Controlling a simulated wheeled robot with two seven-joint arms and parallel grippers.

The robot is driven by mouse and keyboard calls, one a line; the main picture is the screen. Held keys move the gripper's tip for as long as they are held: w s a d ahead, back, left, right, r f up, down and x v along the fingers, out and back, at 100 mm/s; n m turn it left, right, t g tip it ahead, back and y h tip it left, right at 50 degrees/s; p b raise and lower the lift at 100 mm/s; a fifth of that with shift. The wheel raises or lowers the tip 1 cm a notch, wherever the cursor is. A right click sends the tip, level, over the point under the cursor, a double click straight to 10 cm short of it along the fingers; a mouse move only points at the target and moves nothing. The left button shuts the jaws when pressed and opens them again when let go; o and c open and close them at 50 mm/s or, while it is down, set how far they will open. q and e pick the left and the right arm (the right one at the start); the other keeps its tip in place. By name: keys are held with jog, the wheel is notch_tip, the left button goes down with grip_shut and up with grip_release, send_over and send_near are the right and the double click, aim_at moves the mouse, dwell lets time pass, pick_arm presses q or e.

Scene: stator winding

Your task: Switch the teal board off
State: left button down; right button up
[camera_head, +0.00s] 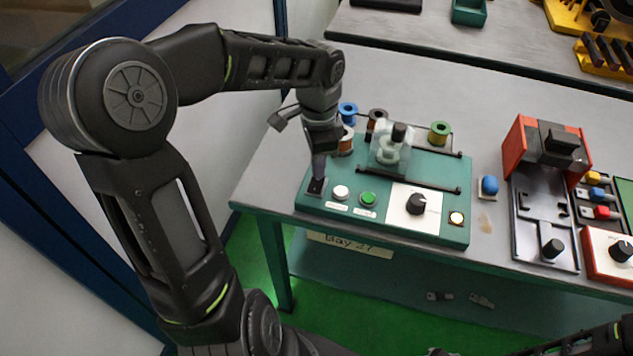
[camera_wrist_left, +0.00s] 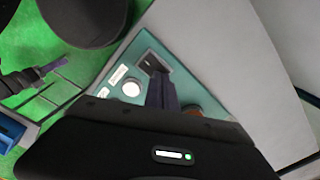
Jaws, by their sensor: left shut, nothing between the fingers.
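The teal board (camera_head: 430,162) lies on the near table. A black switch in a dark plate (camera_head: 315,187) sits at its front left corner; it also shows in the left wrist view (camera_wrist_left: 152,62). My left gripper (camera_head: 318,172) is shut and empty, pointing down with its tips right at the switch; I cannot tell whether they touch. In the left wrist view its fingers (camera_wrist_left: 160,88) reach toward the switch plate.
Spools (camera_head: 439,133) and a clear fixture (camera_head: 391,148) stand at the board's back, close to my left arm. A blue button (camera_head: 489,186) sits right of the board. A red and black machine (camera_head: 546,150) stands further right. Bare table lies behind the board.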

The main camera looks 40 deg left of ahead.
pick_arm(q)
jog(key=shift+f+b, duration=0.45)
jog(key=shift+f, duration=0.25)
jog(key=shift+r, duration=0.1)
notch_tip(320, 180, up, 7)
jog(key=p, duration=0.6)
dwell(0.8)
